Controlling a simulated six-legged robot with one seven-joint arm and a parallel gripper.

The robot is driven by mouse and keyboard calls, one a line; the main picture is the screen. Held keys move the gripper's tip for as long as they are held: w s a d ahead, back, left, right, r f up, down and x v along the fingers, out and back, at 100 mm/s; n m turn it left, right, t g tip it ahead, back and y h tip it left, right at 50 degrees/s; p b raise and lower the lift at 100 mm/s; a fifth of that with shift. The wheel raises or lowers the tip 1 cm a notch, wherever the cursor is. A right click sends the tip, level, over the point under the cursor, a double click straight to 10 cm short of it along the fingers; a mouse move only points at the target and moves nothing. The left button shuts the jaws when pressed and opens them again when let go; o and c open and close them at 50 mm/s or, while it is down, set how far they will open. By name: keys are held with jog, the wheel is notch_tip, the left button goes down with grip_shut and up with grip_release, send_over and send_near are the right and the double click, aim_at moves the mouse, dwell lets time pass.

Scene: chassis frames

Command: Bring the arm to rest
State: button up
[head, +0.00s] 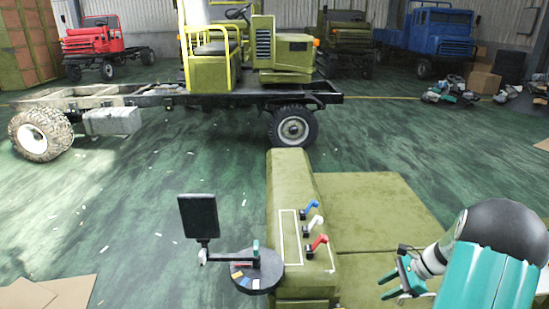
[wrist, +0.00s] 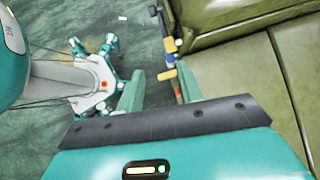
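My arm (head: 490,255), teal with a black rounded joint, reaches in from the lower right of the head view. My gripper (head: 385,286) is at its end, low over the front right of the olive-green surface. In the wrist view, my gripper (wrist: 160,88) has its two teal fingers spread apart, with nothing held between them. A small yellow, blue and black part (wrist: 168,58) shows beyond the gap between the fingers; I cannot tell what it is. Whether the gripper touches the surface is unclear.
An olive console (head: 290,190) has blue, white and red levers. Left of it stand a dark screen (head: 198,216) and a round tray (head: 262,280). A truck chassis (head: 170,98) stands ahead. Cardboard (head: 70,292) lies at lower left. Green floor between is mostly clear.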

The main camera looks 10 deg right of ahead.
jog(key=s+a+r+n+g+h, duration=0.15)
jog(key=a+r+n+h, duration=0.25)
jog(key=a+r+n, duration=1)
jog(key=s+a+r+n+t+h, duration=0.1)
jog(key=s+a+r+n, duration=0.3)
jog(key=a, duration=0.4)
jog(key=s+a+r+n+t+h, duration=0.2)
jog(key=s+a+r+n+t, duration=0.1)
jog(key=s+a+r, duration=0.4)
jog(key=shift+s+a+r+n, duration=0.2)
jog(key=shift+s+a+n, duration=0.2)
jog(key=shift+s+a, duration=0.45)
